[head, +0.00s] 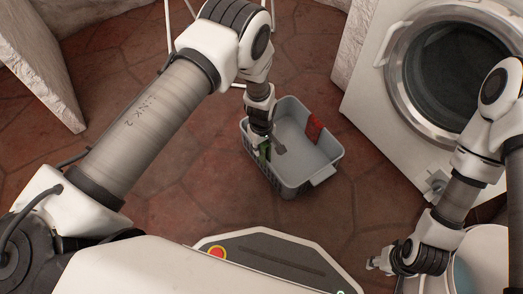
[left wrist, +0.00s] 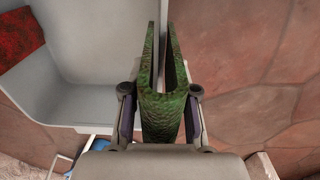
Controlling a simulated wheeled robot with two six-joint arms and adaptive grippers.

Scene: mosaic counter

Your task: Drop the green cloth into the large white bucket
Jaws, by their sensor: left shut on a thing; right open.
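The green cloth (head: 264,153) is at the left wall of a grey basket (head: 319,181). My left gripper (head: 259,143) is shut on this cloth. In the left wrist view the folded cloth (left wrist: 162,112) sits between the two fingers (left wrist: 160,108), with two flaps reaching away along the basket wall. I cannot tell whether the cloth touches the wall. A large white bucket (head: 488,243), pale blue inside, stands at the lower right, partly cut off by the frame and covered by my right arm. My right gripper (head: 378,263) is open and empty, left of the bucket.
A red cloth (head: 314,127) lies at the basket's far right side and also shows in the left wrist view (left wrist: 20,38). A white washing machine (head: 375,95) stands at the upper right. Reddish tiled floor (head: 190,185) is clear left of the basket.

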